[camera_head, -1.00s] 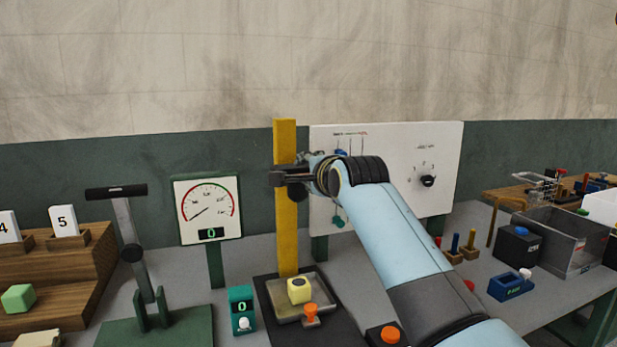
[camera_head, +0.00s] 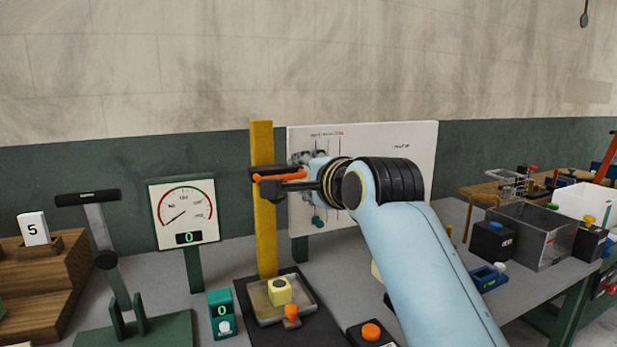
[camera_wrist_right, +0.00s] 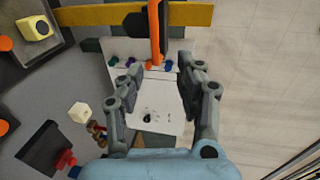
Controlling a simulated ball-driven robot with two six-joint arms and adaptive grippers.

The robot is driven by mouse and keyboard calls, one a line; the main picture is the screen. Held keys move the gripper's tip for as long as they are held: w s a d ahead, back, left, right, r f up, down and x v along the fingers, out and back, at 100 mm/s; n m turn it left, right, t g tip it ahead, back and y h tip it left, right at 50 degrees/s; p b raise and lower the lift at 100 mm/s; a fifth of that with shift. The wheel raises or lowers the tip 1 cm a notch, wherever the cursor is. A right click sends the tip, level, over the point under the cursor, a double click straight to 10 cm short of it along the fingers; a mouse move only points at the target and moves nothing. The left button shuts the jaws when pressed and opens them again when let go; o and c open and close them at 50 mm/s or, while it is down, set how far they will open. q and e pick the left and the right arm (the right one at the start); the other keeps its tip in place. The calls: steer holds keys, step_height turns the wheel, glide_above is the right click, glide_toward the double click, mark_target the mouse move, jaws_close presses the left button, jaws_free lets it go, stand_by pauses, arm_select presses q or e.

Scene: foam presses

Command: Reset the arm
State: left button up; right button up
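My right arm (camera_head: 405,260) reaches in from the lower right. Its right gripper (camera_head: 290,180) is at the upper part of the yellow post (camera_head: 266,235), in front of the white board (camera_head: 412,165). A thin orange bar (camera_head: 274,178) shows beside the gripper at the post. In the right wrist view my right gripper (camera_wrist_right: 163,72) has its two fingers wide apart, and the end of the orange bar (camera_wrist_right: 154,40) lies between their tips without visible contact. My left gripper is not in view.
A yellow foam block (camera_head: 279,291) sits in a tray (camera_head: 265,314) below the post. A gauge (camera_head: 183,213) reading 0 and a lever press (camera_head: 104,245) stand left. A grey bin (camera_head: 545,240) and black boxes (camera_head: 492,240) are on the right.

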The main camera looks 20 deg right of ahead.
steer(key=shift+s+r, duration=0.15)
steer(key=shift+s, duration=0.55)
